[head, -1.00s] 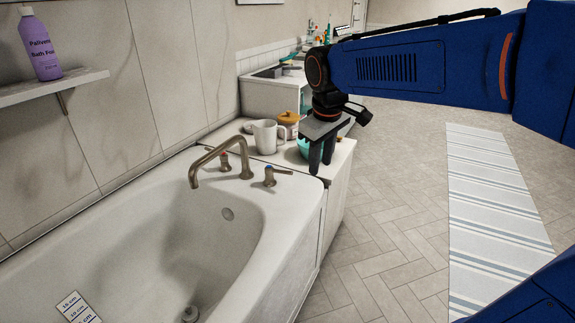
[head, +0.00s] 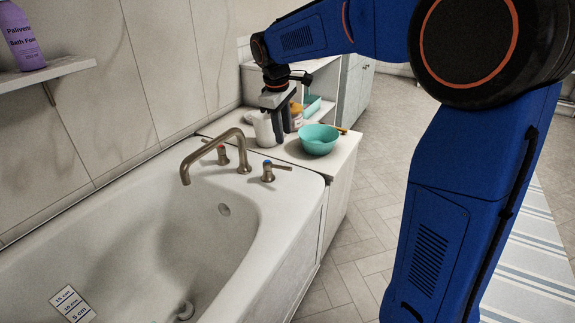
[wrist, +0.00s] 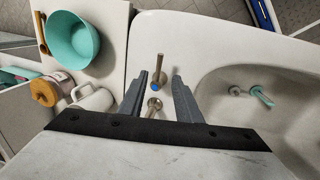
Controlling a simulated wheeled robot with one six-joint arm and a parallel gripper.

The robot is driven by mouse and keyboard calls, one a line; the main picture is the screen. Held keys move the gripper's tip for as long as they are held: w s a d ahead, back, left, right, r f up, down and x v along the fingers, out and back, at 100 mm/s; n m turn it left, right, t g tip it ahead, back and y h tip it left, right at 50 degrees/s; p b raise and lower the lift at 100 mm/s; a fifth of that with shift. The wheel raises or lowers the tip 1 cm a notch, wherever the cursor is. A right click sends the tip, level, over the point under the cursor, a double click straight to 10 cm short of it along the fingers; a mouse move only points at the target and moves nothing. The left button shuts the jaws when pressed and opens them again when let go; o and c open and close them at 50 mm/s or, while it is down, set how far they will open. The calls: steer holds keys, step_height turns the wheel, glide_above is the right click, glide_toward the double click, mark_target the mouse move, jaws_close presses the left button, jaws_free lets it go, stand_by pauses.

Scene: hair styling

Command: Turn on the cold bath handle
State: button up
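The cold bath handle (head: 268,173), a bronze lever with a blue mark, stands on the tub rim right of the curved spout (head: 212,143). The red-marked handle (head: 222,155) is on the spout's other side. My gripper (head: 281,138) is above the counter behind the taps, pointing down, in the head view. In the wrist view, my gripper (wrist: 161,76) is open and empty, and the blue-marked cold handle (wrist: 155,87) shows between its fingers. The gripper appears above and apart from the handle. Part of the tap assembly is hidden by the gripper's body in the wrist view.
A white mug (head: 263,130), a jar with an orange-brown lid (wrist: 45,91) and a teal bowl (head: 318,140) stand on the counter close to my gripper. The white bathtub (head: 255,235) lies in front. A shelf (head: 45,75) holds a purple bottle.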

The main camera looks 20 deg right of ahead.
mark_target(288, 168)
steer(key=f, duration=0.5)
steer(key=w+d+f, duration=0.1)
steer(key=f, duration=0.4)
steer(key=w+d+f, duration=0.1)
steer(key=f, duration=0.4)
steer(key=shift+c, duration=0.4)
jaws_close()
